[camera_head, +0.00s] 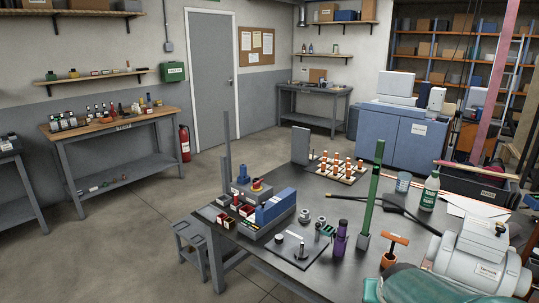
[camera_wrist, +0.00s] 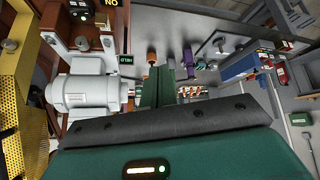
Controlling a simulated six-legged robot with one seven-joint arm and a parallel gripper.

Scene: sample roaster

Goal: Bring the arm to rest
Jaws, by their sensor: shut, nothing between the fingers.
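My gripper (camera_wrist: 157,88) shows in the wrist view as two green fingers close together, pointing away from the camera. They are shut, with nothing held between them. The dark bar and the green housing with a lit lamp below them are mine. A grey motor (camera_wrist: 88,91) lies to the left of the fingers, and a purple bottle (camera_wrist: 188,62) and an orange-handled tool (camera_wrist: 152,58) show beyond them. In the head view the fingers cannot be made out clearly; a teal rounded shape fills part of the lower right edge.
The dark workbench (camera_head: 330,190) carries the motor (camera_head: 478,262), a tall green post (camera_head: 374,185), a purple bottle (camera_head: 340,240), an orange T-handle (camera_head: 393,249), a green-labelled bottle (camera_head: 430,190), a blue box (camera_head: 275,207) and a rack of samples (camera_head: 322,171). Open floor (camera_head: 125,240) lies left.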

